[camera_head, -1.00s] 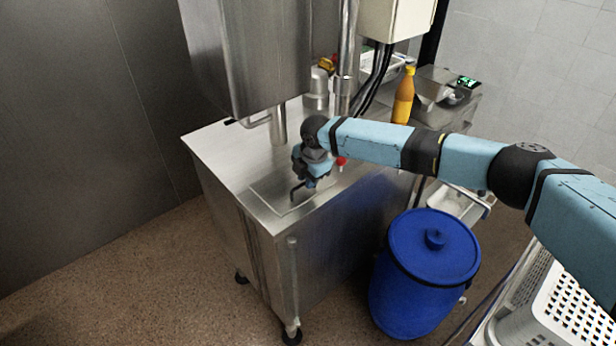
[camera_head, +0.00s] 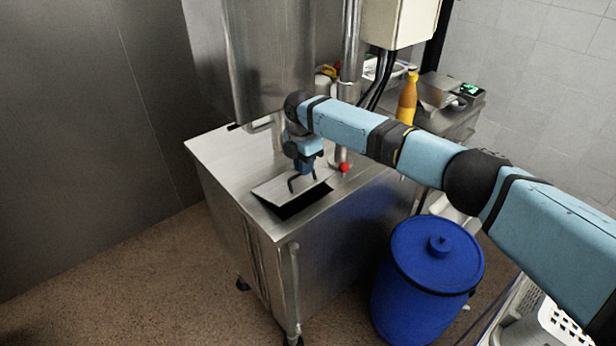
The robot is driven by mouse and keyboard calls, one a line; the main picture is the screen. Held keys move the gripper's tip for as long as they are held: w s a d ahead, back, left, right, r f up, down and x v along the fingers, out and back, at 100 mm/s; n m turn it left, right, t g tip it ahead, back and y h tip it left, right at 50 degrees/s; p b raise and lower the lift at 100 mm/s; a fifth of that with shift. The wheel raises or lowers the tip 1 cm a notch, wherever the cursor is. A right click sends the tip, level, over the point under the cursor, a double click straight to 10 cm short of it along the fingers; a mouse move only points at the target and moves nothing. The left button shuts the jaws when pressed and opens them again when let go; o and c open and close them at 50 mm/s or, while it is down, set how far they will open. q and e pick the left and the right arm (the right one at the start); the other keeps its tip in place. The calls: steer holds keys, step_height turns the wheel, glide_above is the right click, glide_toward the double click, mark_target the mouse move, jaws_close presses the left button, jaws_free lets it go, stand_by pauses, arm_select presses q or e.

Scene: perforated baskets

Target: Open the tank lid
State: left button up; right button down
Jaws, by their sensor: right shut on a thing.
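The steel tank (camera_head: 228,165) stands in the middle with a flat top. Its lid (camera_head: 272,188) is a small square plate with a dark bent handle (camera_head: 292,183). The lid is tilted up at its near edge, and a dark opening (camera_head: 294,207) shows below it. My right gripper (camera_head: 296,176) is shut on the lid handle, just above the plate; its fingertips are small and partly hidden. My left gripper is not in view.
A blue drum (camera_head: 428,290) with a knobbed lid stands right of the tank. A steel column (camera_head: 258,55) rises behind the lid. An orange bottle (camera_head: 407,98) stands on the back counter. A white perforated basket (camera_head: 570,325) is at lower right.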

mark_target(297, 180)
steer(key=shift+w+a+r+b, duration=0.85)
steer(key=shift+w+r, duration=0.2)
steer(key=shift+r, duration=0.1)
steer(key=c, duration=1.3)
jaws_free()
steer(key=shift+w+a+f, duration=0.1)
steer(key=shift+o, duration=0.5)
steer(key=shift+w+a+f, duration=0.1)
steer(key=shift+w, duration=0.1)
steer(key=shift+s, duration=0.1)
steer(key=shift+r, duration=0.2)
